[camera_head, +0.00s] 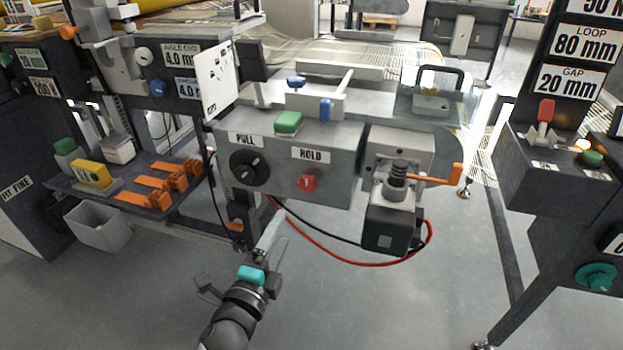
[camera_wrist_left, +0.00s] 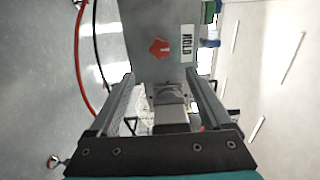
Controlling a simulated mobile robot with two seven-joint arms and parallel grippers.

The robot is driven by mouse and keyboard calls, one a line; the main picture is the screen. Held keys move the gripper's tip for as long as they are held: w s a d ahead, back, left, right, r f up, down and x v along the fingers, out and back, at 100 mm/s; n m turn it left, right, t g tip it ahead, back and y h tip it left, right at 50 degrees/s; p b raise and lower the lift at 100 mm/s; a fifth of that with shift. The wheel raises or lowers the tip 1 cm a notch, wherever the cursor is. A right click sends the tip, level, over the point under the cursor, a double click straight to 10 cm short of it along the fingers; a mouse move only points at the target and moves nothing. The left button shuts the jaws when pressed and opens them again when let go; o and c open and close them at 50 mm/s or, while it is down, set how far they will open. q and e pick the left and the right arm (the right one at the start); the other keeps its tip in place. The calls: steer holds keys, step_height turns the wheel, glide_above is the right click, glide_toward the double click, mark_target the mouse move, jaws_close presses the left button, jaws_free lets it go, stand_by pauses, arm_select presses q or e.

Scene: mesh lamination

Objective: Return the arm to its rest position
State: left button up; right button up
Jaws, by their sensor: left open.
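My left arm comes in from the bottom of the head view. Its gripper (camera_head: 268,242) is in front of and below the grey control box (camera_head: 338,150), over open floor. In the left wrist view, the two fingers of the left gripper (camera_wrist_left: 161,85) stand wide apart with nothing held between them. Beyond them are the red knob (camera_wrist_left: 160,48) and the HOLD label (camera_wrist_left: 187,42) on the box face. My right gripper is not in view.
Red and black cables (camera_head: 345,262) hang just right of the gripper. A motor with an orange crank (camera_head: 435,178) is on the box's right. A shelf with orange clamps (camera_head: 160,182) and a grey bin (camera_head: 100,226) stand to the left. The front floor (camera_head: 400,310) is clear.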

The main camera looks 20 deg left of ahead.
arm_select(q)
steer(key=shift+f, duration=0.1)
steer(key=s+a+f+n+g+p, duration=0.1)
steer(key=s+f+n+g+p, duration=0.3)
steer(key=f, duration=0.8)
steer(key=s+f+n+g+p, duration=0.2)
steer(key=s+f+n+g, duration=0.2)
steer(key=s+f, duration=0.55)
steer(key=s+a+f+n+g+p, duration=0.1)
steer(key=s+a+f+n+g, duration=0.1)
steer(key=s+f, duration=0.4)
steer(key=s+a+f+n+g+y+p, duration=0.1)
steer(key=s+f+n+g, duration=0.4)
steer(key=s, duration=0.9)
steer(key=shift+s+a+f+n+g+p, duration=0.25)
steer(key=shift+a+f+n+p, duration=0.25)
steer(key=shift+a+f+p, duration=0.35)
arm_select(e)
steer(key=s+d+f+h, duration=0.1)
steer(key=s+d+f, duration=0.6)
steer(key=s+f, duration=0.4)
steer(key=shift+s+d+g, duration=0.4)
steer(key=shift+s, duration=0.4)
